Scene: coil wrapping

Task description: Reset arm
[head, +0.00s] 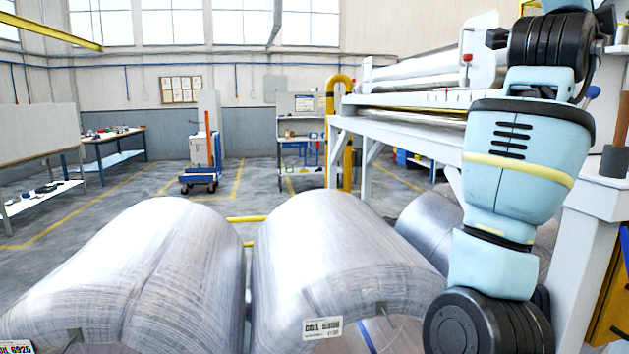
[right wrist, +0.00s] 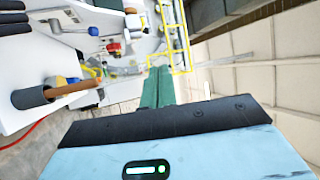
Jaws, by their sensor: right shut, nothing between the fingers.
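My right arm (head: 520,170) is raised and bent on the right side of the head view, and its gripper is outside that view. In the right wrist view my right gripper (right wrist: 160,74) has its green fingers pressed together with nothing between them. It points into open space, away from the coils. My left arm and left gripper are not in view.
Large wrapped coils stand in front: a left coil (head: 150,265), a middle coil (head: 330,250) and one partly hidden behind my arm (head: 425,225). A white machine (head: 430,112) with rollers is close at right. A yellow post (head: 347,150) stands beside it. Open floor lies beyond.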

